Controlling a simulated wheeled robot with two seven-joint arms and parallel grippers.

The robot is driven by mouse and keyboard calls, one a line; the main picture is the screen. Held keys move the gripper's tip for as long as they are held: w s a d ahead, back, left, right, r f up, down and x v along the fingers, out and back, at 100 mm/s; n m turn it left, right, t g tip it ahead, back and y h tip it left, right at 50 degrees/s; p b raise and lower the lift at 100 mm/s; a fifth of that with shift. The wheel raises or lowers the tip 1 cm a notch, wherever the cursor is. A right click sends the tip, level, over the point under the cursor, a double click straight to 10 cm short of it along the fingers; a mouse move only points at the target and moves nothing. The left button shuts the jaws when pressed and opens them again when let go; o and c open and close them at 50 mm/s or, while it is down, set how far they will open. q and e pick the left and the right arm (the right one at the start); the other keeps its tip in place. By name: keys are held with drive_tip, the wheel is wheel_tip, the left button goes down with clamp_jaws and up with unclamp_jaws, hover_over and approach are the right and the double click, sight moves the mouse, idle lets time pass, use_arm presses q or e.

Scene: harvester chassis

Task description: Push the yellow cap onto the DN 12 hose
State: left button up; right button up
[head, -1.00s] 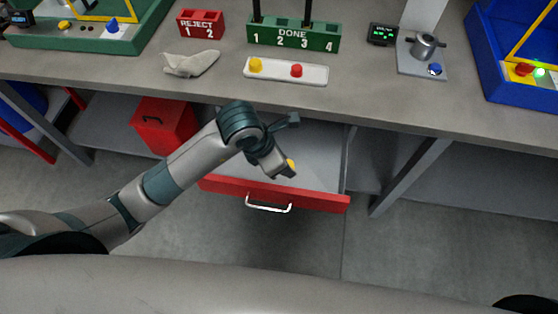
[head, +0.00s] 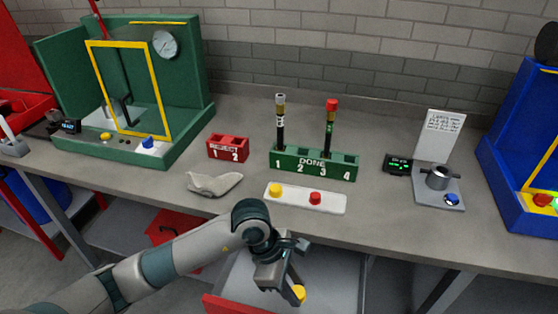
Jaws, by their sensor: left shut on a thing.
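My left gripper (head: 289,283) is shut on a yellow cap (head: 299,293), which shows at its fingertips over the open drawer, in front of the bench edge. Two dark hoses stand upright in the green DONE rack (head: 343,171). The hose in slot 1 (head: 280,125) has a bare metallic top end and a white label too small to read. The hose in slot 3 (head: 329,134) wears a red cap (head: 332,104). I cannot tell from labels which is DN 12. My right gripper is not in view.
A white tray (head: 333,204) on the bench holds a yellow and a red piece. A grey cloth (head: 214,184) and the red REJECT rack (head: 228,148) lie left of it. A metal fixture (head: 439,178) stands right. The open drawer (head: 335,277) is below the bench edge.

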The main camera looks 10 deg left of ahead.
use_arm(q)
drive_tip(key=a+r+m+g+y, duration=0.4)
drive_tip(key=a+r+m, duration=0.9)
drive_tip(key=m, duration=0.4)
drive_tip(key=shift+w+a+r+m+y, duration=0.2)
drive_tip(key=shift+a+r+m+y, duration=0.15)
drive_tip(key=shift+a, duration=0.55)
